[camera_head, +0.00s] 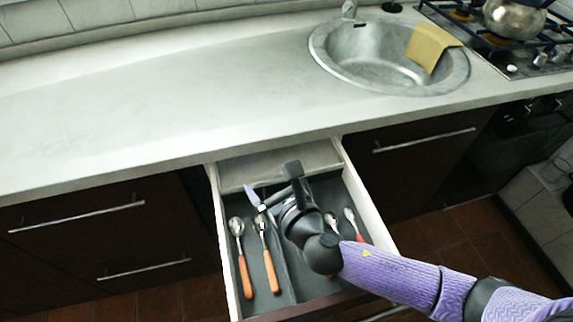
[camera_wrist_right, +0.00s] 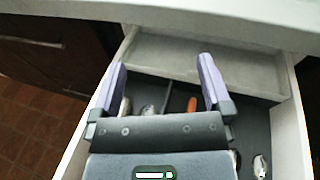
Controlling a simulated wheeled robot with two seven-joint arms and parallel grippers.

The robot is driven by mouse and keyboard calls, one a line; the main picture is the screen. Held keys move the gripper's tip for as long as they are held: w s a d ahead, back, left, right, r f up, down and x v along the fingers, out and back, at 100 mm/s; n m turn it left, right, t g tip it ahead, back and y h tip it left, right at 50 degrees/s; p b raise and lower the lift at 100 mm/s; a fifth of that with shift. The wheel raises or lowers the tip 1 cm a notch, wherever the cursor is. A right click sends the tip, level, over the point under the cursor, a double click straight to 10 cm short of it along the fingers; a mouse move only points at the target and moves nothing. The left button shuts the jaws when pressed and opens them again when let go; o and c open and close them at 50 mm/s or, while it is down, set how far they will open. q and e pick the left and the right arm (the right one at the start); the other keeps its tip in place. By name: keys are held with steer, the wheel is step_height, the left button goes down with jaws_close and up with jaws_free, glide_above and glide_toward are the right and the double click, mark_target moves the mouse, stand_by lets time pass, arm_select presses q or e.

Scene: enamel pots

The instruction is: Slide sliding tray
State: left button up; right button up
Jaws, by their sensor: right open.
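The sliding tray (camera_head: 238,174) is a pale grey, shallow piece at the back of an open drawer, partly under the counter edge. In the right wrist view the tray (camera_wrist_right: 200,58) spans the drawer's width just beyond my fingertips. My right gripper (camera_head: 272,184) is over the drawer, in front of the tray. Its two purple fingers (camera_wrist_right: 163,80) are spread wide with nothing held between them. I cannot tell whether a fingertip touches the tray. My left gripper is not in view.
The open drawer (camera_head: 223,241) has white side walls and a dark cutlery insert. Spoons with orange handles (camera_head: 271,271) and other cutlery lie in it, partly hidden by my right arm. The counter (camera_head: 150,115) overhangs the drawer's back. A sink (camera_head: 340,60) and stove are at the upper right.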

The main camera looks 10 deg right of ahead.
steer(key=s+d+f+m+g+h, duration=0.1)
steer(key=s+d+f+m+h, duration=0.2)
steer(key=d+f+m+h, duration=0.1)
steer(key=shift+g, duration=0.3)
steer(key=b+x, duration=0.1)
steer(key=x, duration=0.2)
steer(key=b+x, duration=0.2)
steer(key=x, duration=0.1)
steer(key=d+b+x, duration=0.1)
steer(key=x, duration=0.2)
steer(key=shift+s+f, duration=0.1)
steer(key=shift+f, duration=0.1)
steer(key=shift+w+b, duration=0.4)
steer(key=shift+w, duration=0.25)
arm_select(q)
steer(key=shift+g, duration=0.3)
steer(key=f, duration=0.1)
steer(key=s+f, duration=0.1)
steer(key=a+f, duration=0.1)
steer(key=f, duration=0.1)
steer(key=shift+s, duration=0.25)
arm_select(e)
steer(key=shift+a, duration=0.1)
jaws_close()
